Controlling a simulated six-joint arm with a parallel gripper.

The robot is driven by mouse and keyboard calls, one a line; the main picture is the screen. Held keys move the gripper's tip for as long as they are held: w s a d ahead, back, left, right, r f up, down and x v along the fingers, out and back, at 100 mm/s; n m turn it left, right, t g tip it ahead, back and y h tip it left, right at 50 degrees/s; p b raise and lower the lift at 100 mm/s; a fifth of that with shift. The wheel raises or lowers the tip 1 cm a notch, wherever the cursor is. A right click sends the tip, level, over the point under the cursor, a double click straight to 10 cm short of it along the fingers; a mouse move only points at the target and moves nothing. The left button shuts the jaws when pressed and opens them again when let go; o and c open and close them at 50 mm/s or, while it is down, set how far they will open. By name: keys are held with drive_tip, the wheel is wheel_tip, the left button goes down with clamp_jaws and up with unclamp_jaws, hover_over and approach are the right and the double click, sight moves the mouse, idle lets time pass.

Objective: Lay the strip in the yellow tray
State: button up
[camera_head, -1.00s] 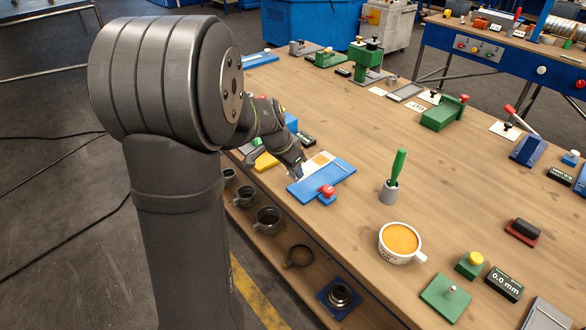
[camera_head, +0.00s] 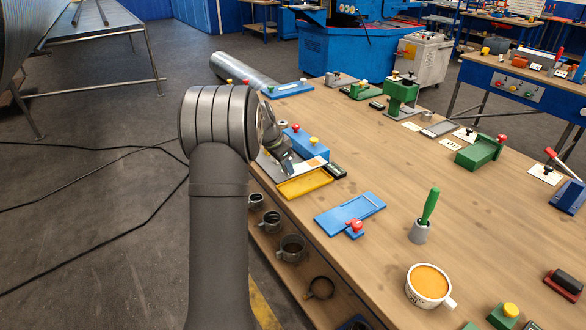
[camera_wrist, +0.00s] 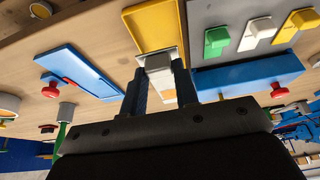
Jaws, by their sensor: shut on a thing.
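The strip (camera_head: 309,164) is white with an orange patch and is partly hidden by my gripper (camera_head: 287,168). In the wrist view, the strip (camera_wrist: 160,75) shows between the two fingers of my gripper (camera_wrist: 160,88), which is shut on it. The yellow tray (camera_head: 305,184) is shallow and rectangular and lies near the bench's left edge. In the wrist view, the yellow tray (camera_wrist: 150,14) lies just beyond the strip's end. The strip appears close to the tray's edge; I cannot tell whether they touch.
A blue tray (camera_head: 340,219) with a red-knobbed clamp (camera_head: 354,228) lies nearer the front. A cup with a green-handled brush (camera_head: 427,208) and an orange-filled tub (camera_head: 430,282) stand right.

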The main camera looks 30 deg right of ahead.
drive_tip(key=shift+f, duration=3.55)
drive_tip(key=o, duration=1.5)
drive_tip(key=shift+r, duration=0.1)
drive_tip(key=shift+r, duration=3.4)
